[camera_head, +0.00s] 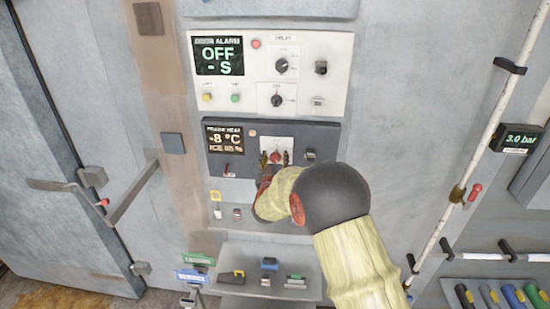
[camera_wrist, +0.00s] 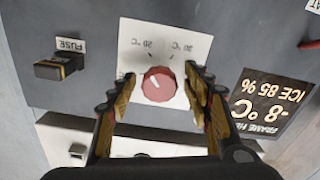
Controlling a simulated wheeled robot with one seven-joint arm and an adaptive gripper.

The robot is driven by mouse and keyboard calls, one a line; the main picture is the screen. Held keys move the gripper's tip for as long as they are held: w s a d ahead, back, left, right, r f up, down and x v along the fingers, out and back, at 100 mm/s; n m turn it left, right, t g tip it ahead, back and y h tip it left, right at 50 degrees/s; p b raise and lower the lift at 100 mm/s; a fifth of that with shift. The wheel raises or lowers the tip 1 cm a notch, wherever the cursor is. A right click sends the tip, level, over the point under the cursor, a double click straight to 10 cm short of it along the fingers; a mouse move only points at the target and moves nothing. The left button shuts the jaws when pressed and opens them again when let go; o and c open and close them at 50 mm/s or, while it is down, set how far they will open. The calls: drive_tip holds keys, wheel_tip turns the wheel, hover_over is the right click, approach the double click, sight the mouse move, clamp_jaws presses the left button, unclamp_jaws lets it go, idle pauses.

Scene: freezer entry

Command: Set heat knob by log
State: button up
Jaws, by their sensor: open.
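The red heat knob (camera_wrist: 159,84) sits on a white plate (camera_wrist: 160,45) marked 20 °C and 30 °C, upside down in the wrist view. A pale pointer mark shows on its face, toward the upper left there. My gripper (camera_wrist: 159,76) is open, with one finger on each side of the knob; contact cannot be told. In the head view the knob (camera_head: 276,156) shows between the fingertips on the dark panel (camera_head: 325,134). The FRAME HEAT display (camera_head: 226,139) reads -8 °C; the wrist view shows ICE 85 % on this display (camera_wrist: 270,103). No log is legible.
Above is the white DOOR ALARM panel (camera_head: 335,65), its screen (camera_head: 218,56) reading OFF. A black FUSE part (camera_wrist: 58,67) is beside the knob. A small red lever (camera_head: 227,170) is under the display. A shelf (camera_head: 250,258) with small items is below. A pipe (camera_head: 480,150) runs at right.

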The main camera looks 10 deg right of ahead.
drive_tip(key=c, duration=0.4)
drive_tip(key=c, duration=0.7)
drive_tip(key=shift+c, duration=0.4)
drive_tip(key=shift+m+b, duration=0.4)
drive_tip(key=shift+b, duration=0.4)
drive_tip(key=m+b, duration=0.1)
drive_tip(key=b, duration=0.1)
drive_tip(key=m+b, duration=0.1)
drive_tip(key=b, duration=0.2)
drive_tip(key=shift+f+m, duration=0.25)
drive_tip(key=shift+m, duration=0.15)
drive_tip(key=m+b, duration=0.2)
drive_tip(key=b, duration=0.2)
drive_tip(key=shift+d+m, duration=0.1)
drive_tip(key=shift+m, duration=0.2)
drive_tip(key=m+b, duration=0.3)
drive_tip(key=b, duration=0.2)
drive_tip(key=shift+m, duration=0.4)
drive_tip(key=m+b, duration=0.4)
drive_tip(key=shift+r+b, duration=0.15)
drive_tip(key=shift+b, duration=0.2)
